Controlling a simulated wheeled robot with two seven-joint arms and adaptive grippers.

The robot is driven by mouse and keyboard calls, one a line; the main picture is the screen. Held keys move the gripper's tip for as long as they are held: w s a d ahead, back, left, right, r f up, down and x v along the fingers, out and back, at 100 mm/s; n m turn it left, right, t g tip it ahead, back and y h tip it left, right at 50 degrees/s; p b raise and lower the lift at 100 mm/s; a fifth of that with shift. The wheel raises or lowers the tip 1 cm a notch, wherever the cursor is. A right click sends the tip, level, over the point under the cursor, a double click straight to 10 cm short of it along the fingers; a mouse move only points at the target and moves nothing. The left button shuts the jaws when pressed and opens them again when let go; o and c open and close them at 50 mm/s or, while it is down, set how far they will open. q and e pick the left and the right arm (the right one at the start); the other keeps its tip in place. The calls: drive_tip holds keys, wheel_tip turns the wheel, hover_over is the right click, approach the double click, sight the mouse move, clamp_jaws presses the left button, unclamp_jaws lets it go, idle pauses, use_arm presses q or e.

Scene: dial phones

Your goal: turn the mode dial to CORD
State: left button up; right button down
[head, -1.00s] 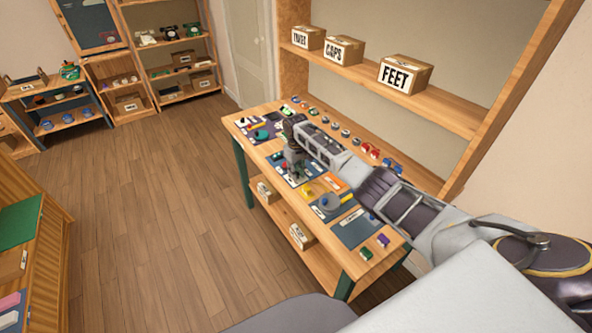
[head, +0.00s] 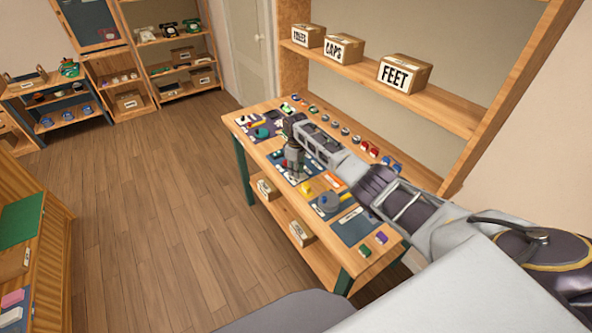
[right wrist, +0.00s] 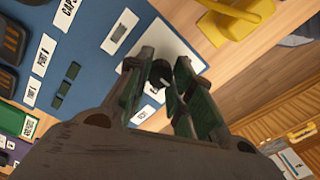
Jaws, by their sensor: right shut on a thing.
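My right gripper (head: 293,177) points down over the middle of the workbench. In the right wrist view its dark green fingers (right wrist: 168,85) are shut on a small black knob, the mode dial (right wrist: 160,72). The dial sits on a pale plate (right wrist: 186,45) on a blue panel (right wrist: 105,65). The fingers hide most of the dial and some of the plate, so I cannot tell which mode it points at. Other small labels stand on the panel; one begins with CAP. My left gripper is out of view.
The workbench (head: 352,268) carries colored panels with loose parts; several small parts line its back edge. A yellow part (right wrist: 238,20) lies beside the panel in the wrist view. Labelled boxes, including FEET (head: 404,74), stand on the shelf above. The floor (head: 170,200) at left is clear.

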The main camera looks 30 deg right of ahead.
drive_tip(key=c, duration=1.2)
unclamp_jaws()
drive_tip(key=shift+r, duration=0.2)
wheel_tip(320, 180, up, 12)
drive_tip(key=shift+f, duration=0.2)
